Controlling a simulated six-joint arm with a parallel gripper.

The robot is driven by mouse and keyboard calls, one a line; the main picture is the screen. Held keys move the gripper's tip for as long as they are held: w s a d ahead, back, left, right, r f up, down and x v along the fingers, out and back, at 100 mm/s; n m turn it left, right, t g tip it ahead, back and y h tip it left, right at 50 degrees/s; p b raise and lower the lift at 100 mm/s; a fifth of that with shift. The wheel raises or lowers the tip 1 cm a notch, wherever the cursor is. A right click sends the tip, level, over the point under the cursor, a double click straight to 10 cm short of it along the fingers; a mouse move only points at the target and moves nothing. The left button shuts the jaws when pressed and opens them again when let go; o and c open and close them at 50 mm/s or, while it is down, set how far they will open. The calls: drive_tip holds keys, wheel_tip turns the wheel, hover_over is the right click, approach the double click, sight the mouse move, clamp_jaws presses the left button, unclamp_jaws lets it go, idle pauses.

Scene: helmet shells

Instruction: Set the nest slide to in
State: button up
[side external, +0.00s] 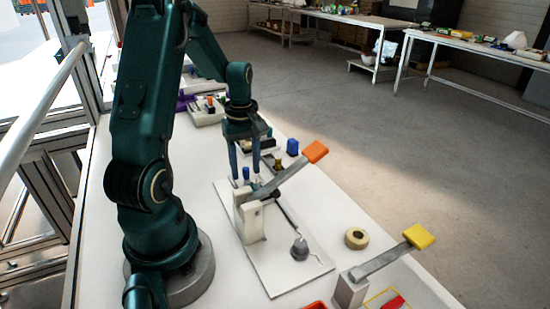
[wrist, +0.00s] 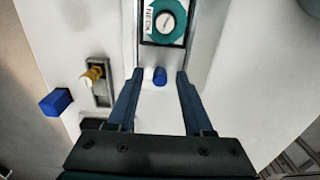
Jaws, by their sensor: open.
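My gripper (side external: 245,176) points down over the white bench, its blue fingers apart. In the wrist view, a small blue knob (wrist: 160,76) lies between the open fingertips (wrist: 159,73), with a gap on each side. The blue knob also shows in the side view (side external: 246,173). A yellow knob (wrist: 93,75) sits on a grey slotted plate (wrist: 102,94) left of the fingers. I see no readable label naming the nest slide, so I cannot tell which knob belongs to it.
A teal dial (wrist: 179,18) marked "NECK" lies ahead of the fingers. A blue block (wrist: 55,102) stands left. An orange-handled lever (side external: 315,151) rises close to my gripper. A tape roll (side external: 356,238) and a yellow-handled lever (side external: 420,236) stand nearer the camera.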

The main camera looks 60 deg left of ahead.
clamp_jaws()
idle(1.4)
